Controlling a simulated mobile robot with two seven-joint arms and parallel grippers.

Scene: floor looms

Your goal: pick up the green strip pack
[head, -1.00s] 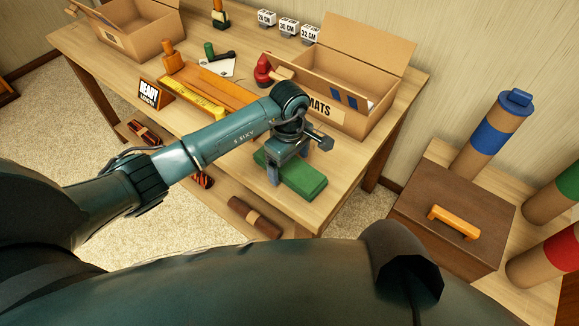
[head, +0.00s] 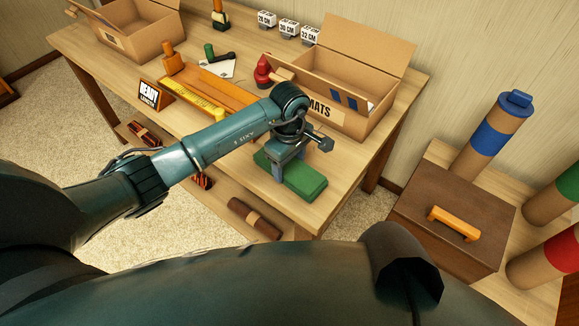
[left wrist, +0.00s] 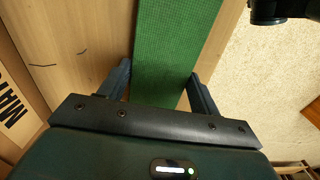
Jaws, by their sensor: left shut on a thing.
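The green strip pack (head: 304,184) is a long flat green block near the front edge of the table, by the MATS box. My left gripper (head: 287,168) comes down over its left part, with one finger on its near side. In the left wrist view the ribbed green strip pack (left wrist: 172,45) runs between the two fingers of my left gripper (left wrist: 160,88), which are shut on it. I cannot tell whether the pack is clear of the table. My right gripper is not in view.
The cardboard MATS box (head: 322,112) stands open just behind the pack. An orange tray (head: 212,86), a READY sign (head: 149,94) and a red knobbed object (head: 263,72) are on the table (head: 340,160). A brown chest (head: 455,205) stands to the right.

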